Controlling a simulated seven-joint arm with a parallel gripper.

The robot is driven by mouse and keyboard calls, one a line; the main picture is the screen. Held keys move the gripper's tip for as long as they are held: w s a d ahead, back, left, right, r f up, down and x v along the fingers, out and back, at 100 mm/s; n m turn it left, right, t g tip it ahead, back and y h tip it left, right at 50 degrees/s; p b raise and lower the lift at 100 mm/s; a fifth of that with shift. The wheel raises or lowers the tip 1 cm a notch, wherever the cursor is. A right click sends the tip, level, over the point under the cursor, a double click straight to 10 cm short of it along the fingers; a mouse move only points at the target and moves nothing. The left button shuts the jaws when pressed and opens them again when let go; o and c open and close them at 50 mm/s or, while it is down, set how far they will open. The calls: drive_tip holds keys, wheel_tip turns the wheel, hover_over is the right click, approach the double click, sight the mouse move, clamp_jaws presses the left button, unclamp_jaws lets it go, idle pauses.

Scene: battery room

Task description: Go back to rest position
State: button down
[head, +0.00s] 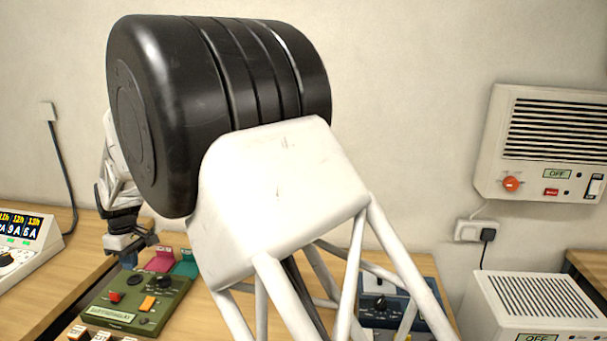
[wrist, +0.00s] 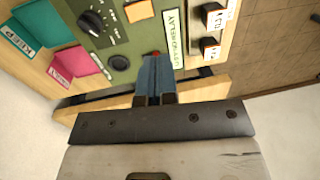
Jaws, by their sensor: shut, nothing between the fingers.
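My gripper (head: 130,245) hangs above the left part of the wooden table (head: 95,285), at the back left of the green control box (head: 133,304). In the wrist view its blue-grey fingers (wrist: 155,80) are together with nothing between them. The fingertips overlap the edge of the green box in that view, near a red button; I cannot tell whether they touch it. The green box has a black knob, a red button and an orange switch. My large black joint and white arm links hide much of the middle of the head view.
Pink (head: 163,260) and teal (head: 186,264) pieces stand behind the green box. A blue box (head: 385,305) is partly hidden behind my arm. A display unit (head: 25,245) stands at left. A white vented box (head: 535,308) is at lower right, below a wall heater unit (head: 545,145).

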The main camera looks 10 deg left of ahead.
drive_tip(key=w+d+r+m+t, duration=0.1)
drive_tip(key=d+r+m, duration=0.3)
drive_tip(key=d, duration=1.1)
drive_tip(key=d+r+m, duration=0.2)
drive_tip(key=d+r, duration=0.4)
drive_tip(key=d, duration=0.8)
drive_tip(key=w+d+r+m+t, duration=0.1)
drive_tip(key=d+r+m, duration=0.35)
drive_tip(key=d, duration=1.05)
drive_tip(key=s+d+r+m+t, duration=0.1)
drive_tip(key=s+d, duration=0.5)
drive_tip(key=d, duration=0.3)
drive_tip(key=s+d+r+m, duration=0.1)
drive_tip(key=s+d+m, duration=0.1)
drive_tip(key=s+d, duration=0.5)
drive_tip(key=s+d+f+m, duration=0.2)
drive_tip(key=s+d, duration=0.4)
drive_tip(key=d, duration=0.1)
drive_tip(key=s+d+f+m+t, duration=0.1)
drive_tip(key=s+d+f+m, duration=0.1)
drive_tip(key=s+d, duration=0.4)
drive_tip(key=shift+s+d+f+m, duration=0.3)
drive_tip(key=shift+s+d+m, duration=0.05)
drive_tip(key=shift+s+d, duration=0.1)
